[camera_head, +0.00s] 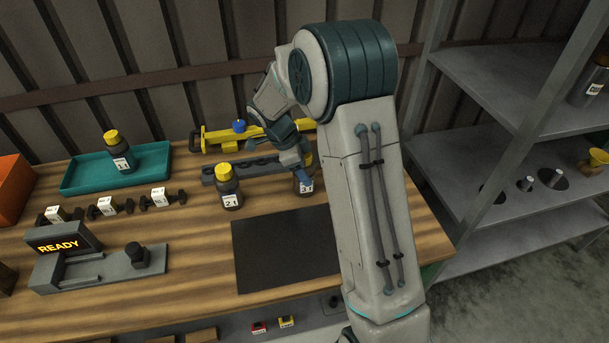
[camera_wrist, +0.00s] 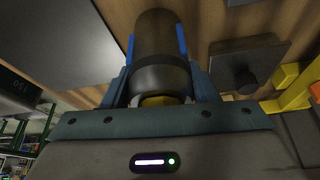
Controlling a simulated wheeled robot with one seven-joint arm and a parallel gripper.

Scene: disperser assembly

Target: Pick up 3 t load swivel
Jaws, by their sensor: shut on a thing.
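The 3 t load swivel (camera_head: 305,186) is a dark cylinder with a white label, partly hidden under my gripper (camera_head: 303,174) in the head view. In the wrist view the dark cylinder (camera_wrist: 160,35) sits between the two blue fingers of my gripper (camera_wrist: 157,45), with a bit of yellow at its near end. The gripper is shut on it from above. I cannot tell whether its base touches the table. The similar 2 t swivel (camera_head: 230,190), with a yellow top, stands upright to its left.
A swivel with a yellow top (camera_head: 118,152) stands in the teal tray (camera_head: 86,176). A dark holder rail (camera_head: 255,168) and a yellow tool (camera_head: 217,139) lie behind. A black mat (camera_head: 283,250) lies in front, bare. Metal shelves (camera_head: 490,88) stand right.

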